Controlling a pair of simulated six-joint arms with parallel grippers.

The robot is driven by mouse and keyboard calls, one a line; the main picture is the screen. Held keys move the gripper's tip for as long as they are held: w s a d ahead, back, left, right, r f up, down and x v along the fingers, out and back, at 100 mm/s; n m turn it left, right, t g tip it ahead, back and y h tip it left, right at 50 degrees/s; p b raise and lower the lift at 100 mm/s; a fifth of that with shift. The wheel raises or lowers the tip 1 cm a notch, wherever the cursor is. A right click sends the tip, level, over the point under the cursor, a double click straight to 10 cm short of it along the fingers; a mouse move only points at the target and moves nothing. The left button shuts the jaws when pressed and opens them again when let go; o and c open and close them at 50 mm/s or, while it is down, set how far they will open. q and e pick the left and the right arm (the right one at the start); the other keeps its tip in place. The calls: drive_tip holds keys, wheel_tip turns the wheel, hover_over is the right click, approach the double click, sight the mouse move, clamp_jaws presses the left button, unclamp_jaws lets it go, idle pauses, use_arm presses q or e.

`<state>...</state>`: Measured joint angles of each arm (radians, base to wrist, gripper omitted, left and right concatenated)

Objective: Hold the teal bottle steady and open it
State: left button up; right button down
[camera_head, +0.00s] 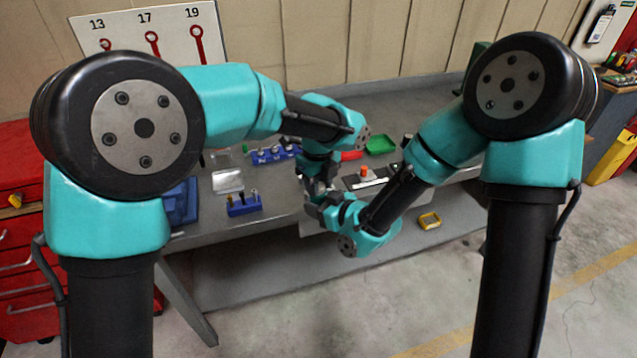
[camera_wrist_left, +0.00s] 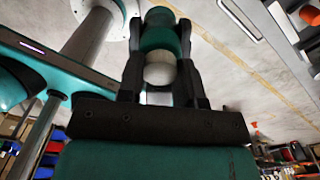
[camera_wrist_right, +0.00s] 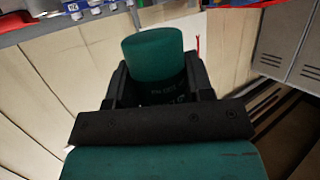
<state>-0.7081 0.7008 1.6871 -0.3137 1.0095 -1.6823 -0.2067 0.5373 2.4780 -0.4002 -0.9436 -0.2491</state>
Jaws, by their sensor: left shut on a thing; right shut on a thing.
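In the left wrist view the fingers of my left gripper (camera_wrist_left: 160,75) are closed around a pale round part with a teal part (camera_wrist_left: 160,38) beyond it. In the right wrist view a teal cylinder, which looks like the teal bottle (camera_wrist_right: 152,52), stands up between the fingers of my right gripper (camera_wrist_right: 157,88). In the head view the left gripper (camera_head: 318,178) points down and the right gripper (camera_head: 322,203) comes in just below it, both close together over the bench's front. There the bottle is mostly hidden by the grippers and wrists. I cannot tell which gripper is on the cap.
The grey bench (camera_head: 275,222) holds blue racks (camera_head: 243,206) of small items, clear trays (camera_head: 228,181) and a green tray (camera_head: 381,145). A red cabinet (camera_head: 18,250) stands at the left.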

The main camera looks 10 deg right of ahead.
use_arm(q)
drive_tip(key=n, duration=0.6)
drive_tip(key=shift+n, duration=0.4)
drive_tip(key=o, duration=1)
drive_tip(key=shift+r, duration=2.3)
drive_tip(key=shift+c, duration=0.3)
